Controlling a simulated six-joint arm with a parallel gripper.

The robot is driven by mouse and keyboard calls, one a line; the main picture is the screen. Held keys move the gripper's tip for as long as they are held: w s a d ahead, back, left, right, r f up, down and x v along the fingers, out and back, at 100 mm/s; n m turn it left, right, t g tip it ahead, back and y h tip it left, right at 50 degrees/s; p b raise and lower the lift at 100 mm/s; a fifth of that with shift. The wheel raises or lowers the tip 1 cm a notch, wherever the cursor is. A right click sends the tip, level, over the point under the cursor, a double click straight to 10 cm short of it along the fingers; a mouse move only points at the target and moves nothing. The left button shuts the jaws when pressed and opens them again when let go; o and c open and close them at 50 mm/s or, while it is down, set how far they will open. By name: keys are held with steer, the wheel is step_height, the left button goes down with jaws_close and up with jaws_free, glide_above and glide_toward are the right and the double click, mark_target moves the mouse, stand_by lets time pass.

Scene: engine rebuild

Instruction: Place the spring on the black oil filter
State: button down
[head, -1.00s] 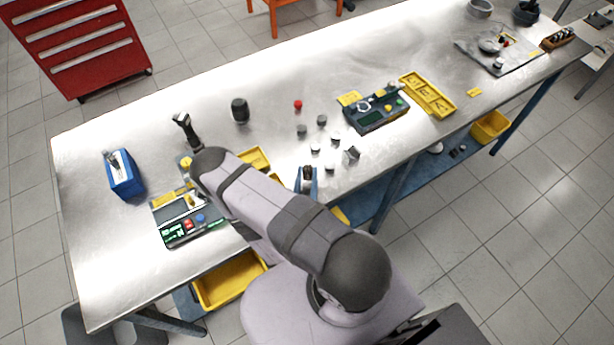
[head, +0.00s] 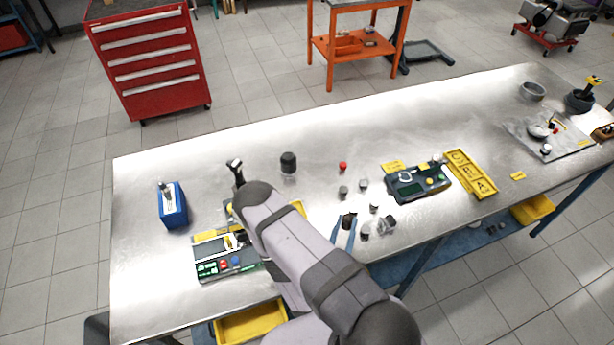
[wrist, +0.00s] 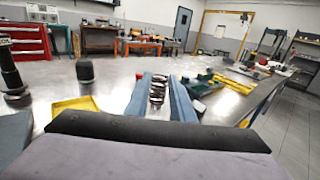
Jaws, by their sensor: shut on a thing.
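The spring (wrist: 157,90) is a dark metal coil, upright between the two blue fingers of my gripper (wrist: 160,94) in the wrist view. My gripper (head: 344,232) is shut on it; in the head view it is over the front part of the table, with the dark spring (head: 348,220) showing between the fingers. The black oil filter (head: 288,162) is a short dark cylinder standing on the table, farther back and to the left of my gripper. It also shows in the wrist view (wrist: 86,72), left of the spring and apart from it. Its top looks bare.
Several small parts and a red piece (head: 343,167) stand near my gripper. A dark upright tool (head: 236,171), a blue box (head: 172,205) and a green device (head: 225,262) are left. Another device (head: 418,183) and a yellow tray (head: 470,174) are right. Table behind the filter is clear.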

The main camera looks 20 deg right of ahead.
mark_target(343, 222)
steer(key=b, duration=0.1)
steer(key=w+f+b, duration=0.1)
steer(key=b, duration=0.1)
steer(key=w+f+b, duration=0.1)
steer(key=b, duration=0.1)
steer(key=shift+w+d+f+m+h, duration=0.15)
steer(key=shift+w+d+m+h, duration=0.1)
steer(key=shift+d+m+h, duration=0.05)
steer(key=w+d+r+b, duration=0.2)
steer(key=w+r+b, duration=1.5)
steer(key=w, duration=0.2)
steer(key=w+a+f+n+t+y, duration=0.2)
steer(key=w+a+f+n+y, duration=0.3)
steer(key=w+a, duration=0.45)
steer(key=shift+m, duration=0.7)
steer(key=shift+w+d+f+p, duration=0.2)
steer(key=shift+f+p, duration=0.3)
steer(key=shift+f, duration=1.25)
steer(key=shift+w+d+f+p, duration=0.15)
steer(key=shift+f+p, duration=0.35)
steer(key=shift+f, duration=1.2)
steer(key=shift+w+d+f+p, duration=0.15)
steer(key=shift+f+p, duration=0.35)
steer(key=shift+f, duration=1.25)
steer(key=shift+s+f, duration=0.1)
